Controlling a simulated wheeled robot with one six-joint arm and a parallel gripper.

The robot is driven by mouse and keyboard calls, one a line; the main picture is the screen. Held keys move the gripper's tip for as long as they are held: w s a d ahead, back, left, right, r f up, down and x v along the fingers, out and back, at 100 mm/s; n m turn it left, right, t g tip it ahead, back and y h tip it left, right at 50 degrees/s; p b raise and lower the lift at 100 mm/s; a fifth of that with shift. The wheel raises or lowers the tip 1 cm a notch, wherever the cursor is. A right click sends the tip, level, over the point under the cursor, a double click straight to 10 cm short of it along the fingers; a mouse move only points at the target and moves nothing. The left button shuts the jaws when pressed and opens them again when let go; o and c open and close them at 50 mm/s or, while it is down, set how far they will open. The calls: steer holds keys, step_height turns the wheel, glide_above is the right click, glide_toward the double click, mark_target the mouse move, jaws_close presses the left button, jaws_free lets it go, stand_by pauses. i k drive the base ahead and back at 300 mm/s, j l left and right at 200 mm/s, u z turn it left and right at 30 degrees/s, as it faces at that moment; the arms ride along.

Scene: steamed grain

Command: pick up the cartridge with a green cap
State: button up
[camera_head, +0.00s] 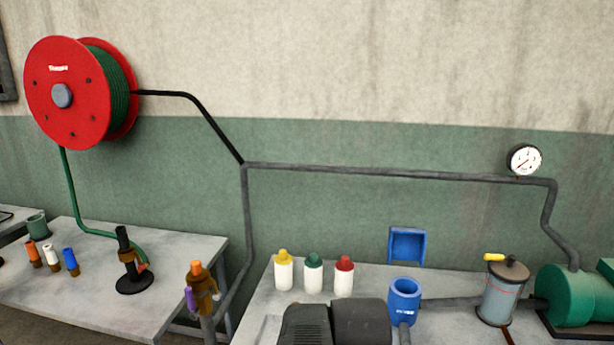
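The cartridge with a green cap (314,278) is a white upright cylinder with a rounded green top. It stands on the grey right-hand table, in the middle of a row of three. A yellow-capped cartridge (284,274) is on its left and a red-capped cartridge (344,281) on its right, both upright with small gaps between. No gripper fingers can be made out. A dark grey block (335,323) at the bottom edge, in front of the row, looks like part of my arm. It hides some of the table front.
A grey canister (502,292) and a green tank (570,296) are farther right. An orange-topped brown fitting (199,290) stands between the tables.

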mark_target(313, 266)
steer(key=k+j, duration=0.1)
steer(key=i+l+u, duration=0.8)
steer(key=i+l, duration=0.2)
